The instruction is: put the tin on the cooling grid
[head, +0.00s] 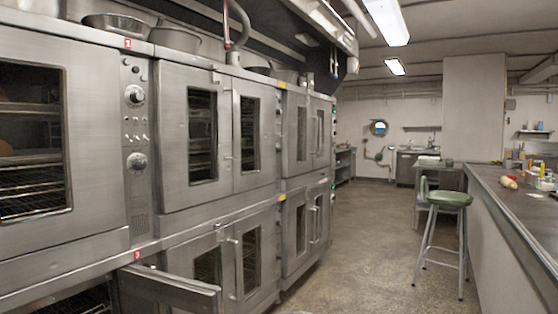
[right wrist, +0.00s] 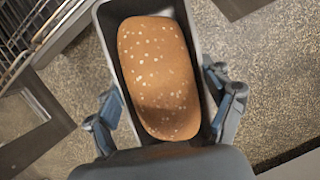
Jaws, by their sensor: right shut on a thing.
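The dark rectangular tin (right wrist: 196,42) fills the middle of the right wrist view, with a brown seeded loaf (right wrist: 158,75) in it. My right gripper (right wrist: 165,105) is shut on the tin, with a blue-grey finger at each long side. The near end of the tin is hidden behind the gripper body. The tin is over the speckled floor. Neither gripper and no tin shows in the head view. I cannot make out a cooling grid in either view.
Steel ovens (head: 170,130) line the left side. A lower oven door (head: 170,290) stands open. Wire racks (right wrist: 25,30) show at the upper left in the wrist view. A green stool (head: 449,199) stands beside the long counter (head: 510,215) on the right. The aisle floor (head: 365,235) is clear.

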